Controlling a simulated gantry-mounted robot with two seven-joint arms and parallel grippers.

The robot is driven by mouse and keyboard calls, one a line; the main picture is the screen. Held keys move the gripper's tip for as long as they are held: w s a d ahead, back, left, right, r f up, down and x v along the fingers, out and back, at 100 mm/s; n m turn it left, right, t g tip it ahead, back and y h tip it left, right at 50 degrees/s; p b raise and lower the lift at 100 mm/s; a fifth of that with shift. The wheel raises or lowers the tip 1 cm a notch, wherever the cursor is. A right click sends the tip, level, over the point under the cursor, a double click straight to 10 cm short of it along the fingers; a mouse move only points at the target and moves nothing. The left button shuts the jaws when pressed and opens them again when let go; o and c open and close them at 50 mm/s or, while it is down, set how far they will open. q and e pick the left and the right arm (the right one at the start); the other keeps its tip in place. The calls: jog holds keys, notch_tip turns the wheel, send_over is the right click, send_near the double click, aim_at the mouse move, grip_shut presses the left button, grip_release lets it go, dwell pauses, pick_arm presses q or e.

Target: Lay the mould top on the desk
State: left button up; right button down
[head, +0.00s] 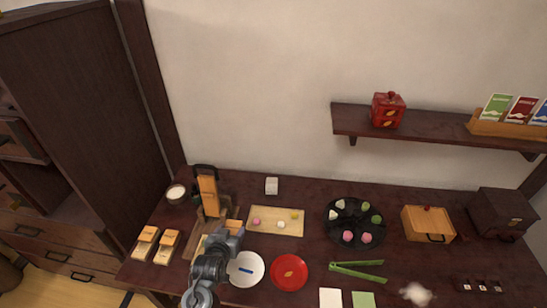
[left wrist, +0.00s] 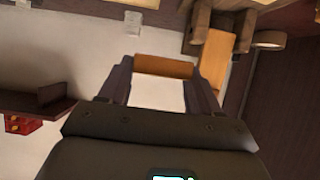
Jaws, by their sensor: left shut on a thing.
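My left gripper (head: 232,228) is above the left part of the desk (head: 330,192). It is shut on a small orange-brown wooden piece (head: 234,224), which I take to be the mould top. In the left wrist view this piece (left wrist: 165,66) spans the gap between the two fingertips (left wrist: 163,80). My right gripper is not in view.
A dark stand with an upright orange board (head: 208,195) is just left of the gripper. A wooden tray of sweets (head: 268,229), a white plate (head: 245,281) and a red plate (head: 289,272) are close by. Two small wooden boxes (head: 147,235) (head: 168,238) are at left.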

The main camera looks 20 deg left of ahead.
pick_arm(q)
jog(key=s+d+r+m+h, duration=0.1)
jog(key=s+d+r, duration=0.5)
jog(key=s+r, duration=0.65)
notch_tip(320, 180, up, 21)
jog(key=s+p, duration=0.3)
jog(key=p, duration=2.9)
jog(key=w+a+f+b, duration=0.1)
jog(key=w+f+b, duration=0.1)
jog(key=f+b, duration=0.5)
jog(key=w+a+f+b, duration=0.2)
jog(key=f+b, duration=0.2)
jog(key=f, duration=0.8)
jog(key=shift+n+y, duration=0.5)
jog(key=shift+y, duration=0.1)
jog(key=w+a+f+b, duration=0.1)
jog(key=w+f+b, duration=0.2)
jog(key=b, duration=0.3)
jog(key=w+f+b, duration=0.4)
jog(key=f+b, duration=0.2)
jog(key=b, duration=0.1)
jog(key=w+a+f+b, duration=0.1)
jog(key=w+f+b, duration=0.2)
jog(key=f+b, duration=0.2)
jog(key=shift+w+a+f+b, duration=0.2)
jog(key=shift+a+b, duration=0.15)
jog(key=shift+b, duration=0.35)
jog(key=shift+w+r+b, duration=0.15)
jog(key=shift+w+b, duration=0.5)
jog(key=shift+b, duration=0.15)
